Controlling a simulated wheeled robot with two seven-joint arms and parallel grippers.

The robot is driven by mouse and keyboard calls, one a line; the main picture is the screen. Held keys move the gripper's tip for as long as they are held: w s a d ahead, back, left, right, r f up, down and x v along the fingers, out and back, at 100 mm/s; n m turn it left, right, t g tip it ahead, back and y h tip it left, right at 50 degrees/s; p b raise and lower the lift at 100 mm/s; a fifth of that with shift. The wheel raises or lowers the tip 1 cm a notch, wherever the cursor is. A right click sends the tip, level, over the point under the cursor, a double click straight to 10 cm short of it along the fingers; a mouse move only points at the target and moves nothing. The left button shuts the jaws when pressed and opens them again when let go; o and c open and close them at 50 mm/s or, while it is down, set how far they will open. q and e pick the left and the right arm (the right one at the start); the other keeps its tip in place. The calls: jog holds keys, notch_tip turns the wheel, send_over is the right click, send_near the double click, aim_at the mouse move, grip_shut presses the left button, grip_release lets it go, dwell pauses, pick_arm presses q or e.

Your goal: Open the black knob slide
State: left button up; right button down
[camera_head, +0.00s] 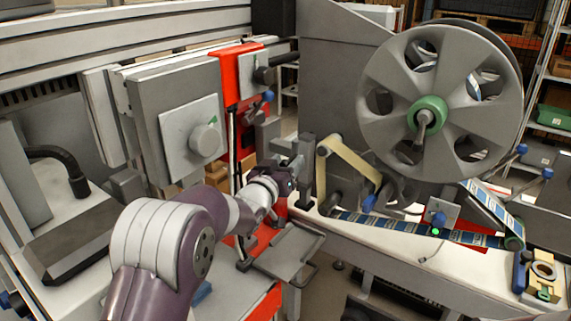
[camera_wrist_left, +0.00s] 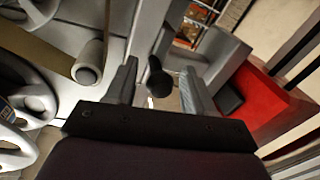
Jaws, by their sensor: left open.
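A small black knob (camera_wrist_left: 158,80) shows in the left wrist view, between the two fingers of my left gripper (camera_wrist_left: 159,72). The fingers stand apart on either side of it, and I cannot tell whether either one touches it. In the head view my left gripper (camera_head: 298,172) is at the middle, beside a grey upright machine part (camera_head: 319,176). The knob cannot be made out there, behind the gripper and machine parts. How far the slide is open cannot be told. My right gripper is in neither view.
A large grey reel (camera_head: 385,70) stands at the upper right. A grey box with a round dial (camera_head: 205,139) is at the left of the gripper. A tan belt (camera_head: 350,160) and patterned tape (camera_head: 385,223) run to the right. A metal tray (camera_head: 290,250) sits below.

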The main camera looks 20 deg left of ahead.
pick_arm(q)
grip_shut()
jog(key=shift+w+a+r, duration=0.1)
jog(key=shift+w+a, duration=0.05)
jog(key=shift+a, duration=0.25)
jog(key=a, duration=0.2)
jog(key=w+a+p, duration=0.1)
jog(key=a, duration=0.1)
jog(key=w+a+p, duration=0.1)
jog(key=a, duration=0.1)
jog(key=shift+w, duration=0.1)
grip_release()
